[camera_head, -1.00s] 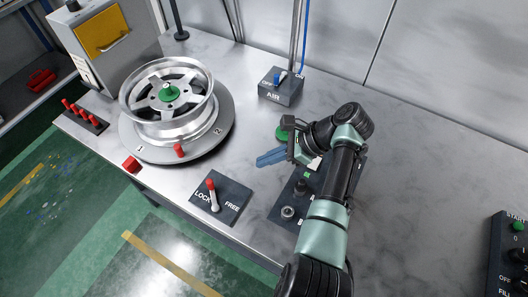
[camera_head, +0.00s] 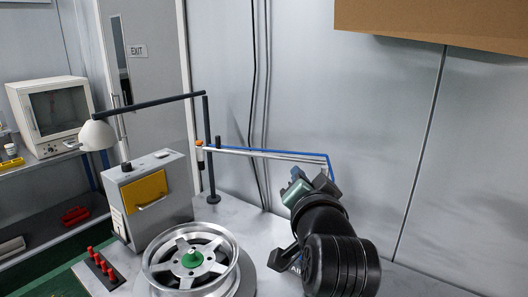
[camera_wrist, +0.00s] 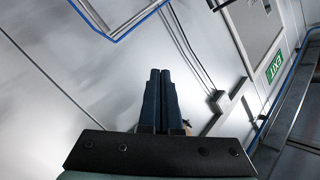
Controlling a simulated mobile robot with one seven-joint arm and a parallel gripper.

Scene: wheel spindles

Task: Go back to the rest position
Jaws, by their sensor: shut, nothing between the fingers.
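My gripper (camera_wrist: 158,74) shows in the wrist view as two dark blue fingers lying side by side, shut and empty. They point up into open air, with the pale wall behind them. In the head view my arm is raised at the right of the wheel; its bent joints hide the fingers there, and I cannot make them out. The silver wheel (camera_head: 162,266) with a green cone (camera_head: 192,259) at its hub sits at the bottom of the head view, apart from my arm.
A grey box with a yellow panel (camera_head: 146,191) stands behind the wheel. A lamp (camera_head: 97,134) hangs from a dark post. A pale rail with a blue hose (camera_head: 270,152) runs close behind my arm. A cardboard-brown box (camera_head: 440,22) is at upper right. Red pegs (camera_head: 100,263) stand at left.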

